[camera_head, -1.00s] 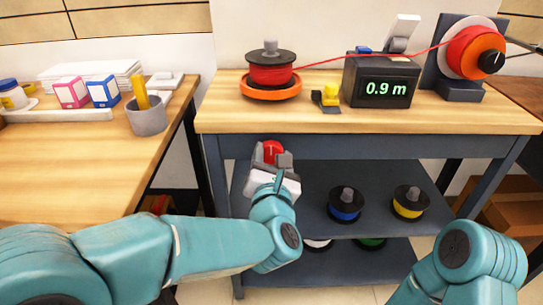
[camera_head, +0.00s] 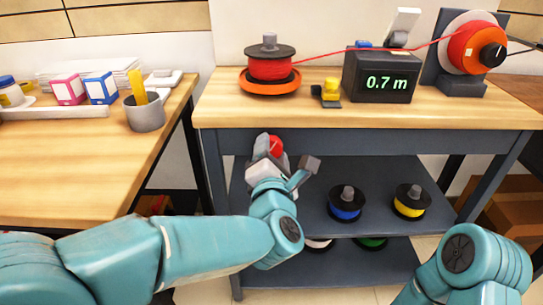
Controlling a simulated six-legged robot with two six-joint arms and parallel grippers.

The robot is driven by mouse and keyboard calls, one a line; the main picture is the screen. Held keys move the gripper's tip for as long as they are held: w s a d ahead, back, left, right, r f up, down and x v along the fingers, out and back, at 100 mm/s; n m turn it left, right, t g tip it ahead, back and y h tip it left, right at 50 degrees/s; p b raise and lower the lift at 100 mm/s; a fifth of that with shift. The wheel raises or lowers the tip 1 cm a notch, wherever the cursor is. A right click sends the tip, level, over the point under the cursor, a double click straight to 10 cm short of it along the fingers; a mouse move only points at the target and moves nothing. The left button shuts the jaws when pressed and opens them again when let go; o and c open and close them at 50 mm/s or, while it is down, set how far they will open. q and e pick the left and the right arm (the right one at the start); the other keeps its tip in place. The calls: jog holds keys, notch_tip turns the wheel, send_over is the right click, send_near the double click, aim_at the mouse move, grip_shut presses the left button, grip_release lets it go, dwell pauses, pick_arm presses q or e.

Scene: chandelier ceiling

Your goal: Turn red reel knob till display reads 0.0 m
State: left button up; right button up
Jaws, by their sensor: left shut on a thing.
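The red reel knob (camera_head: 276,146) sits on the front edge of the workbench, below the reel. My left gripper (camera_head: 272,152) is at the knob and shut on it, tilted; its jaws hide part of the knob. The display (camera_head: 384,83) is a dark box with green digits reading 0.7 m. The reel of red line (camera_head: 270,69) stands on an orange turntable base at the bench's left. A red line runs from it past the display to the round red-orange reel (camera_head: 473,48) at the right. My right gripper is out of view; only a link of that arm shows at bottom right.
A yellow-and-black part (camera_head: 327,92) lies between reel and display. Blue (camera_head: 345,204) and yellow (camera_head: 411,203) spools stand on the shelf below. A side table at left holds a grey cup (camera_head: 145,112) and small boxes. The bench front (camera_head: 430,115) is clear.

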pick_arm(q)
jog(key=m, duration=0.4)
jog(key=shift+m, duration=0.3)
jog(key=m+p, duration=0.1)
jog(key=m, duration=0.3)
jog(key=shift+m, duration=0.3)
jog(key=m+p, duration=0.2)
jog(key=m, duration=0.3)
jog(key=m+p, duration=0.2)
jog(key=m, duration=0.3)
jog(key=shift+a+f, duration=0.1)
jog(key=shift+f, duration=0.05)
jog(key=shift+m, duration=0.4)
jog(key=o, duration=1)
jog(key=shift+w+f, duration=0.1)
jog(key=shift+o, duration=0.2)
jog(key=shift+f, duration=0.1)
